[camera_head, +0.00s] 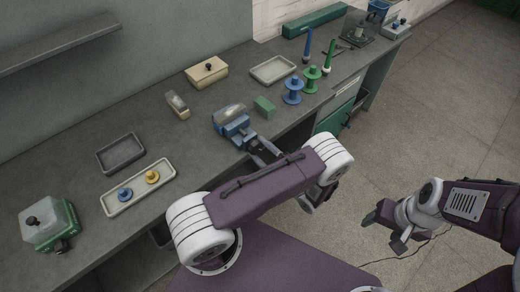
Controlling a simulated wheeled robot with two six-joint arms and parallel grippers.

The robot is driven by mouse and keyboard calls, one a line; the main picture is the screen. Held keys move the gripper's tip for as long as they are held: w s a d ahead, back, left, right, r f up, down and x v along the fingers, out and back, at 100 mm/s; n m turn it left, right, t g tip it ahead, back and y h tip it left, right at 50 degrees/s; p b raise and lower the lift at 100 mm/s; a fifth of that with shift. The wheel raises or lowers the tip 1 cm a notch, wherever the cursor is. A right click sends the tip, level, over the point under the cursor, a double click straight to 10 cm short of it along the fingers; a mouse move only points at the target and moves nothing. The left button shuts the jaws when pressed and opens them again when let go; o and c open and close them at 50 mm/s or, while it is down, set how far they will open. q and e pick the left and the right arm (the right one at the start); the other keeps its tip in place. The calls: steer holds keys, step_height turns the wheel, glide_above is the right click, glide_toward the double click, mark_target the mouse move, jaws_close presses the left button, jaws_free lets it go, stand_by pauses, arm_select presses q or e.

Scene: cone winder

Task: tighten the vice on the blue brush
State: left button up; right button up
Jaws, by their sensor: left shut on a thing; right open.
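The blue vice (238,129) stands at the front edge of the workbench, left of the green block. A pale-topped piece (229,111), which looks like the brush, sits at the vice's back; its lower part is hard to tell from the blue vice. My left gripper (253,146) is at the vice's front, shut on what looks like its handle; the fingers hide most of that handle. My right gripper (384,228) is open and empty over the floor, well right of the bench.
A green block (264,107) is close right of the vice. Blue (293,92) and green (312,80) spools stand further right. A beige brush-like piece (177,105), a dark tray (121,152) and a pale tray (112,206) with two small knobbed pieces lie left.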

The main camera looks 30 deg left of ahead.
stand_by(0.3)
arm_select(q)
steer(key=o, duration=1.4)
steer(key=b+v, duration=0.2)
steer(key=v, duration=0.7)
steer(key=shift+d, duration=0.1)
